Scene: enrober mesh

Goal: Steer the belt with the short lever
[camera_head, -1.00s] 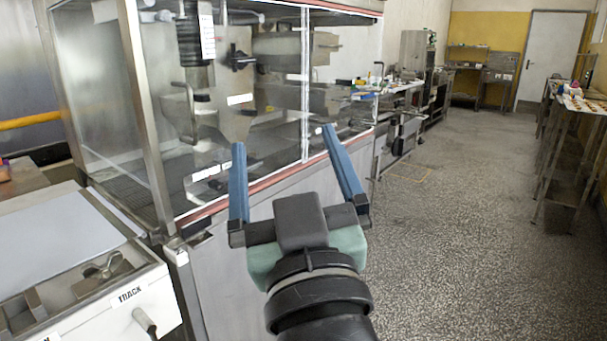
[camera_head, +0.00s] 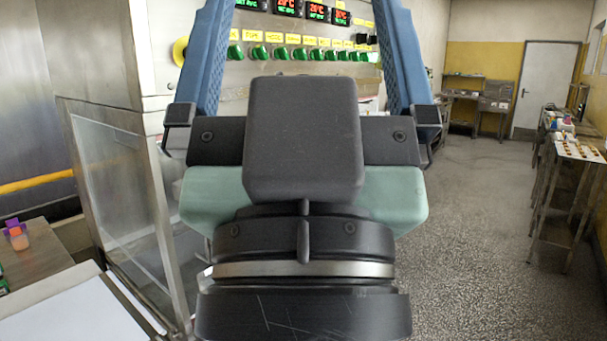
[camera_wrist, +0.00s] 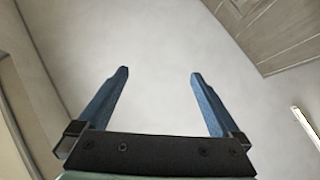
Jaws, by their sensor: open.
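My gripper (camera_head: 303,15) is large in the middle of the head view, raised, with its two blue fingers wide apart. The fingertips run past the top edge there. In the wrist view my gripper (camera_wrist: 160,73) is open with nothing between the fingers, facing a bare pale surface that looks like wall or ceiling. The short lever is not in either current view. At lower left of the head view lies a pale flat surface (camera_head: 75,315), part of the machine's near end; I cannot tell whether it is the belt.
Behind my gripper is a control panel (camera_head: 262,65) with green knobs and red displays. A clear-sided metal enclosure (camera_head: 120,195) stands at left. A side table (camera_head: 30,262) is at far left. A narrow rack (camera_head: 562,200) stands at right; the speckled floor (camera_head: 470,240) between is free.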

